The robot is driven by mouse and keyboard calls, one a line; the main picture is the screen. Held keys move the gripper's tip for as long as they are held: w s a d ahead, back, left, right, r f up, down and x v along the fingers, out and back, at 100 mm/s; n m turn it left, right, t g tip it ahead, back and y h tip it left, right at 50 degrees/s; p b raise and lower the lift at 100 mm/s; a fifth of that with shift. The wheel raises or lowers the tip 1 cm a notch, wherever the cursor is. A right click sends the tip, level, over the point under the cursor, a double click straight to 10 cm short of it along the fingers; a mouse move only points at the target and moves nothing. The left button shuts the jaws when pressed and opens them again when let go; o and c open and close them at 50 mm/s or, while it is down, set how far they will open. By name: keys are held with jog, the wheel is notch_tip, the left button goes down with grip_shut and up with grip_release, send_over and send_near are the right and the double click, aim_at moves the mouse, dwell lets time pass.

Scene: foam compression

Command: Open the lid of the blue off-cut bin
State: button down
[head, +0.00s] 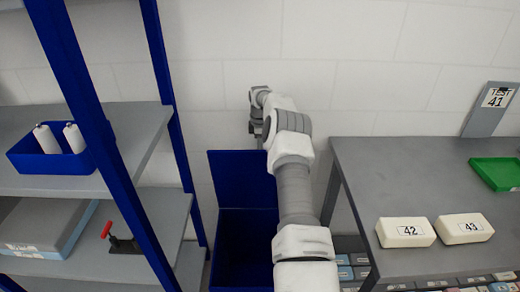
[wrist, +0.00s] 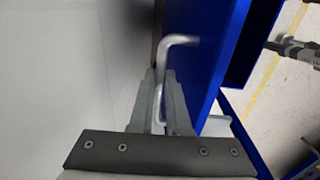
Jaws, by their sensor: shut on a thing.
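The blue off-cut bin (head: 232,255) stands on the floor between the shelf rack and the grey table. Its blue lid (head: 238,175) stands raised, close to upright, near the white wall, and the dark inside of the bin shows below it. In the wrist view the lid (wrist: 212,55) is a blue panel to the right of my fingers. My gripper (wrist: 162,90) is shut on the bent metal lid handle (wrist: 180,40). In the head view my arm reaches over the bin's right side, and my gripper (head: 256,130) is small and partly hidden behind my wrist.
A shelf rack with blue posts (head: 88,90) stands close on the left, holding a small blue tray (head: 45,165) with white rolls. The grey table (head: 385,165) on the right carries blocks marked 42 (head: 405,232) and 43 (head: 463,228) and a green tray (head: 497,172). The white wall is close behind.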

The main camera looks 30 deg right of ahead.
jog(key=c, duration=0.9)
grip_release()
jog(key=shift+f, duration=0.4)
jog(key=shift+r, duration=0.2)
jog(key=shift+r, duration=0.1)
jog(key=r, duration=1.1)
jog(key=s+r+p, duration=0.1)
jog(key=r, duration=0.5)
jog(key=shift+a, duration=0.35)
